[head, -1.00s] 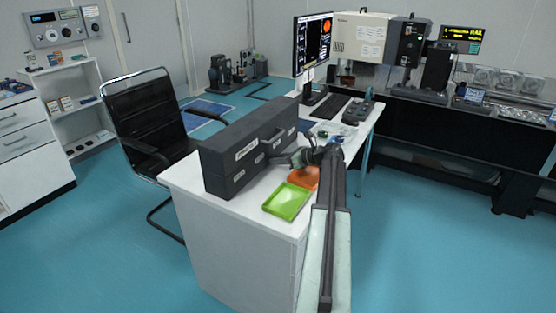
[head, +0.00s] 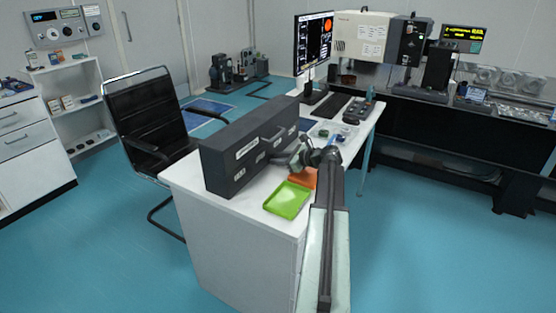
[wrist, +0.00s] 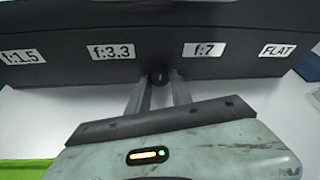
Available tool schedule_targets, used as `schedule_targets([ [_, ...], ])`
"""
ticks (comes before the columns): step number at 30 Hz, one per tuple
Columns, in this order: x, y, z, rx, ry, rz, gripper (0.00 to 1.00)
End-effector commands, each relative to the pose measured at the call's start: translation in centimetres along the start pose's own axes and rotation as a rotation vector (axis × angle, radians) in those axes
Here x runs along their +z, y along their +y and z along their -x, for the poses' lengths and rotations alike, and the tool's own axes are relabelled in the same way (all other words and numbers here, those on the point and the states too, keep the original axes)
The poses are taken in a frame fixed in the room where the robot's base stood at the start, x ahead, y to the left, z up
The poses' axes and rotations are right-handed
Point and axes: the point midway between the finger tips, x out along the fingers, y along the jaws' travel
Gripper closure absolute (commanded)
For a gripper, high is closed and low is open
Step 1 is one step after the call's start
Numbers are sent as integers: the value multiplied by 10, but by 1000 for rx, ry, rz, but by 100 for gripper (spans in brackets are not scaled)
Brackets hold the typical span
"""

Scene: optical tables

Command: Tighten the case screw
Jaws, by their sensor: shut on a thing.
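The dark grey case (head: 225,172) stands on the white desk, with a handle on its side. In the wrist view the case (wrist: 225,70) fills the top and carries the labels f:1.5, f:3.3, f:7 and FLAT. The case screw (wrist: 160,77) is a small black round head at its lower edge, between f:3.3 and f:7. My gripper (wrist: 160,82) is shut on the screw, one finger on each side of it. In the head view my gripper (head: 297,161) is at the case's right side, and the screw cannot be made out there.
A keyboard (head: 331,106) and monitor (head: 314,45) are farther back. A black chair (head: 150,105) stands left of the desk.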

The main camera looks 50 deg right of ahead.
Motion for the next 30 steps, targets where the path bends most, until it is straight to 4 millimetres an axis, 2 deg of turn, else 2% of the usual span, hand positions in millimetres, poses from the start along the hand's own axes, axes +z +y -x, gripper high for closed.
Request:
schedule_targets([
  [1, 0, 0, 0, 1, 0, 1, 100],
  [2, 0, 0, 0, 1, 0, 1, 71],
  [4, 0, 0, 0, 1, 0, 1, 52],
  [13, 0, 0, 0, 0, -1, 0, 52],
  [17, 2, 0, 8, -1, 0, -1, 52],
  [27, 3, -1, 70, -2, 0, -2, 52],
  [30, 2, 0, 78, 0, -1, 0, 52],
])
